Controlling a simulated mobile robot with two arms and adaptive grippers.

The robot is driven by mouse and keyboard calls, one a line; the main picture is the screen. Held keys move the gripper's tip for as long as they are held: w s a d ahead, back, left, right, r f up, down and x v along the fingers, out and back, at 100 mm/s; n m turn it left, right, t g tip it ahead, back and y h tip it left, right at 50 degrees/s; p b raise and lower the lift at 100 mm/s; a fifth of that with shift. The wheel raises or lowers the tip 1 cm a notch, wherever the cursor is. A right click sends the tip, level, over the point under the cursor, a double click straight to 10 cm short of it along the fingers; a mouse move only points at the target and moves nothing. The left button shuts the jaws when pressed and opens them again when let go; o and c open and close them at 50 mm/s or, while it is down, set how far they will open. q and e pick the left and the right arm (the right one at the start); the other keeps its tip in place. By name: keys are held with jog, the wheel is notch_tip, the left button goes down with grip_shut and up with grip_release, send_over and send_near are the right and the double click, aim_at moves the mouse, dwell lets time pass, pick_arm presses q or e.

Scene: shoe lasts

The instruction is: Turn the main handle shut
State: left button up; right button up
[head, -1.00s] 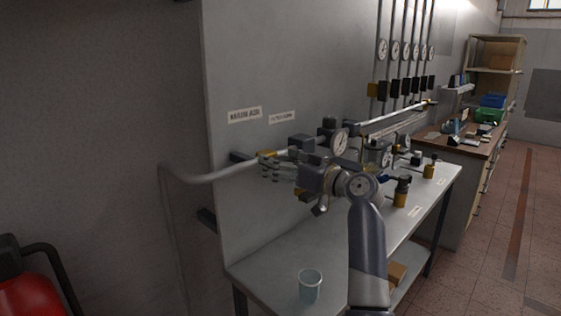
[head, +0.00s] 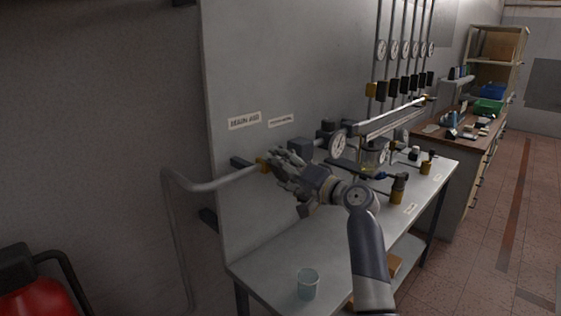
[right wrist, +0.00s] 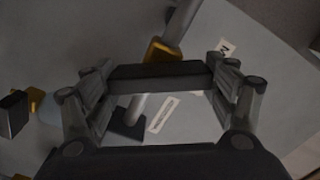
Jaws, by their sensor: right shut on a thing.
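The main handle (right wrist: 160,76) is a dark bar in the right wrist view. It runs crosswise from one finger to the other of my right gripper (right wrist: 162,70), which is shut on it. A brass fitting (right wrist: 163,50) on the grey pipe is just beyond the bar. In the head view, my right gripper (head: 281,167) is at the brass fitting (head: 263,165) at the pipe's end, in front of the wall panel. The gripper mostly hides the handle there. My left gripper is not in view.
A pressure gauge (head: 338,146) and more valve fittings stand just right of the gripper. A glass beaker (head: 307,283) is on the near end of the grey bench (head: 270,255). The grey pipe (head: 215,184) bends down at left. A red extinguisher (head: 35,297) is at lower left.

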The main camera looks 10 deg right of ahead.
jog(key=m+p, duration=0.3)
jog(key=m, duration=0.1)
jog(key=shift+r, duration=0.1)
jog(key=shift+m+p, duration=0.6)
jog(key=shift+m, duration=0.4)
jog(key=shift+f, duration=0.2)
jog(key=o, duration=1.1)
jog(key=shift+w, duration=0.1)
jog(key=shift+c, duration=0.2)
jog(key=shift+d, duration=0.1)
jog(key=v, duration=1.2)
